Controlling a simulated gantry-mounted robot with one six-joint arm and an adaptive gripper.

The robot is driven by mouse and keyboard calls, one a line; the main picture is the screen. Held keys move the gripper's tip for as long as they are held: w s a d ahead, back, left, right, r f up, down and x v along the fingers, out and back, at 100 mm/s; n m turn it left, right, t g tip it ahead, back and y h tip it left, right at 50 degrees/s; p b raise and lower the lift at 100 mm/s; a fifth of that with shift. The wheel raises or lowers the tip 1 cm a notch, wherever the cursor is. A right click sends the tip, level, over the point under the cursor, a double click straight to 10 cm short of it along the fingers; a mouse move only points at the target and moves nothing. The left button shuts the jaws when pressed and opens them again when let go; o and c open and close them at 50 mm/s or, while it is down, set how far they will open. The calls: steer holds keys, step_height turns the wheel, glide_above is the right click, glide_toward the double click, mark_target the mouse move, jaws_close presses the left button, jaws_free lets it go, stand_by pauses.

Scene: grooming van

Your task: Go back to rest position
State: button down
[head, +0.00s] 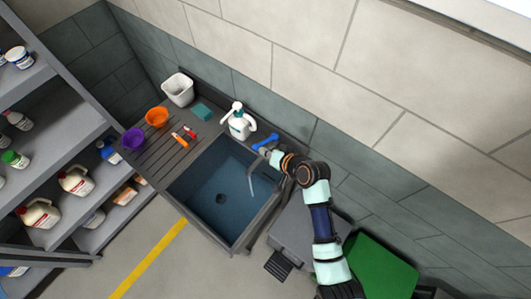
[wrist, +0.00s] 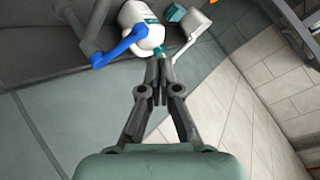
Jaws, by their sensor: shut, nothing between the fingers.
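My gripper (wrist: 161,66) is shut with nothing between its fingers in the wrist view. In the head view my arm comes in from the lower right and its end hangs over the right rear corner of the sink, by the tap. A blue tap handle (wrist: 117,46) lies just left of my fingertips in the wrist view. It also shows in the head view (head: 265,141). A white pump bottle (wrist: 143,22) stands just beyond my fingertips. In the head view it stands (head: 240,126) behind the sink. Whether my fingers touch anything is unclear.
The sink basin (head: 222,190) looks empty. On the ribbed drainboard are a purple bowl (head: 133,139), an orange bowl (head: 157,117) and small red-orange tools (head: 184,138). A white bin (head: 178,88) and teal sponge (head: 202,112) are behind. Shelves (head: 75,130) stand left; a green box (head: 375,268) is lower right.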

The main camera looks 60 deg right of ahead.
steer(key=shift+s+a+r, duration=0.2)
steer(key=shift+a+r, duration=0.4)
steer(key=shift+a, duration=0.15)
steer(key=shift+s+a+r, duration=0.2)
steer(key=shift+a+r, duration=0.35)
steer(key=shift+a, duration=0.15)
